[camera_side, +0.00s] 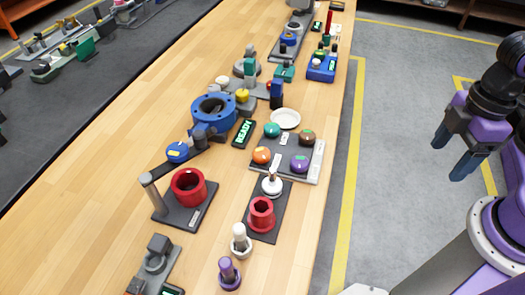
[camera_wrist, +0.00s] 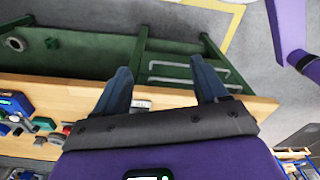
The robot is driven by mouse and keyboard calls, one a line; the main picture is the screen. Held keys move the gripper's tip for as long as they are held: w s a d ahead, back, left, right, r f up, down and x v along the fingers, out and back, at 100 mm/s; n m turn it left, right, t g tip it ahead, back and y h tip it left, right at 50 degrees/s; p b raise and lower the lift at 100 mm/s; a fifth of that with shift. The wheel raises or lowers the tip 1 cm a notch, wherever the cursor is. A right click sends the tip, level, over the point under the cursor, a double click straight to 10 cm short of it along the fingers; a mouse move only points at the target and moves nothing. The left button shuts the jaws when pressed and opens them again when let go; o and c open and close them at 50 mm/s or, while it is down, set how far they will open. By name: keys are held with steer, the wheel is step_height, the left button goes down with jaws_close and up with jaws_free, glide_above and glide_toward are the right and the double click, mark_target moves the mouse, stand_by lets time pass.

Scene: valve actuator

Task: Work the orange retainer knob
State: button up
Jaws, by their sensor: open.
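The orange retainer knob (camera_side: 262,155) is a small round knob at the left of a grey plate (camera_side: 312,172) on the wooden bench. A teal knob (camera_side: 272,130), a brown knob (camera_side: 307,138) and a purple knob (camera_side: 299,164) sit on the same plate. My gripper (camera_side: 447,160) is at the far right in the side view, above the grey floor and well away from the knob. Its two blue fingers are apart with nothing between them. In the wrist view the open fingers (camera_wrist: 160,66) point past the bench edge, and I cannot make out the orange knob there.
A white dish (camera_side: 285,118) lies behind the plate. A blue flanged body (camera_side: 213,112) and a READY display (camera_side: 244,132) are to the left. Red cups (camera_side: 188,186) (camera_side: 261,213) stand in front. The floor between bench and gripper is clear.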

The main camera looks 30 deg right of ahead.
stand_by(0.3)
step_height(320, 180, up, 3)
steer(key=n, duration=0.9)
glide_above(262, 153)
step_height(262, 153, down, 16)
steer(key=shift+w+f, duration=0.1)
steer(key=shift+f, duration=0.05)
steer(key=c, duration=1.1)
